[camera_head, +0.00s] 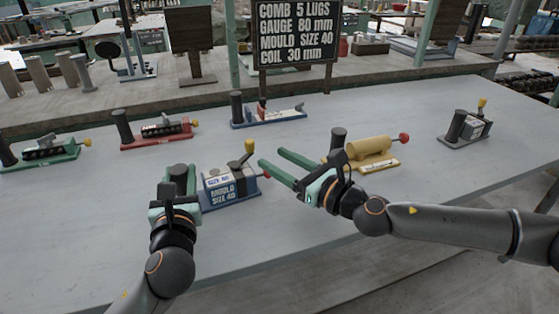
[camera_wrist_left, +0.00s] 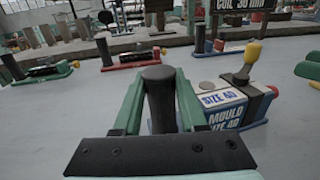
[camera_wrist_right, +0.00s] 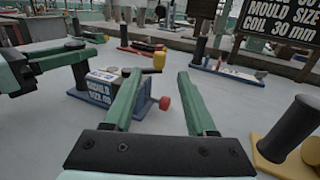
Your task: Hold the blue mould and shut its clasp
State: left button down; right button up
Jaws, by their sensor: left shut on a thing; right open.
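The blue mould (camera_head: 228,197), lettered MOULD SIZE 40, stands on the table in front; it also shows in the left wrist view (camera_wrist_left: 228,112) and right wrist view (camera_wrist_right: 100,90). A yellow-tipped lever (camera_head: 249,147) stands up at its right end, above a red knob (camera_head: 266,175). My left gripper (camera_head: 180,172) is shut on the mould's dark upright post (camera_wrist_left: 160,95), at its left end. My right gripper (camera_head: 271,158) is open and empty just right of the mould, fingers pointing at the lever end. In the right wrist view the lever tip (camera_wrist_right: 159,60) appears between the fingertips.
A yellow mould (camera_head: 370,150) stands close behind my right gripper. A grey mould (camera_head: 467,128) is at right. Green (camera_head: 42,153), red (camera_head: 158,131) and another blue-based mould (camera_head: 266,117) line the back. A sign (camera_head: 296,32) stands behind. The front table is clear.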

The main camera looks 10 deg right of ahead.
pick_arm(q)
jog(key=shift+c, duration=1.9)
grip_release()
